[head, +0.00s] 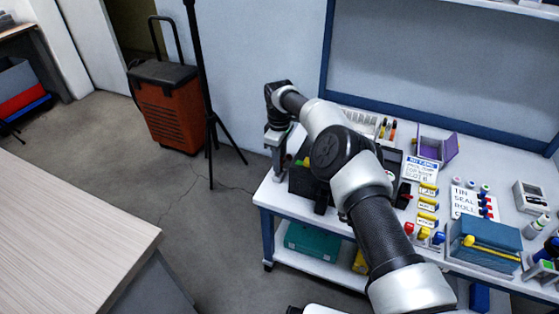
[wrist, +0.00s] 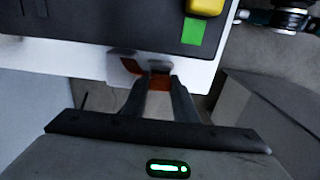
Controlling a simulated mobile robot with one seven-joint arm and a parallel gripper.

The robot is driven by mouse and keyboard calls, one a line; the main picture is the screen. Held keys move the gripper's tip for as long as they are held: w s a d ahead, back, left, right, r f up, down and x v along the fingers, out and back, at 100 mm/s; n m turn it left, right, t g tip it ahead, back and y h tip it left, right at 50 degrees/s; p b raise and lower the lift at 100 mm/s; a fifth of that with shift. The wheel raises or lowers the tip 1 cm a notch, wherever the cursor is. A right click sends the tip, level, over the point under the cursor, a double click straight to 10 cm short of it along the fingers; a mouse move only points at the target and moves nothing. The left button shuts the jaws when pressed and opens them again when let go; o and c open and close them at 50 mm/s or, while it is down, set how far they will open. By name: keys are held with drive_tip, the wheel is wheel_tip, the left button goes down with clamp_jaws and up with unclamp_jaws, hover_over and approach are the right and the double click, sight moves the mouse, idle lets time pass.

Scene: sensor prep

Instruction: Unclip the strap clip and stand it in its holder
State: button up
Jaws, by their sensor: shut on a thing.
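My gripper (wrist: 160,76) is shut on a small orange-red piece (wrist: 160,84), which looks like the strap clip. Its tips are beside the white table edge and a dark surface in the wrist view. The clip's shape is mostly hidden by the fingers. In the head view my gripper (head: 276,148) points down at the table's left end, beside a black box (head: 299,182); the clip cannot be made out there. I cannot tell which thing is the clip's holder.
A green patch (wrist: 194,32) and a yellow piece (wrist: 205,6) lie on the dark surface. The white table (head: 272,196) also bears a purple open box (head: 448,147), a white rack (head: 355,121), yellow clips (head: 428,204) and a blue case (head: 484,245).

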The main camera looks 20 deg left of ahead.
drive_tip(key=shift+f+b, duration=0.5)
drive_tip(key=shift+b, duration=0.85)
idle(1.7)
drive_tip(key=shift+f+b, duration=0.3)
drive_tip(key=shift+f, duration=0.25)
idle(1.7)
drive_tip(key=o, duration=1.3)
drive_tip(key=shift+r, duration=0.15)
drive_tip(key=shift+r+p, duration=1.65)
drive_tip(key=shift+r, duration=1.7)
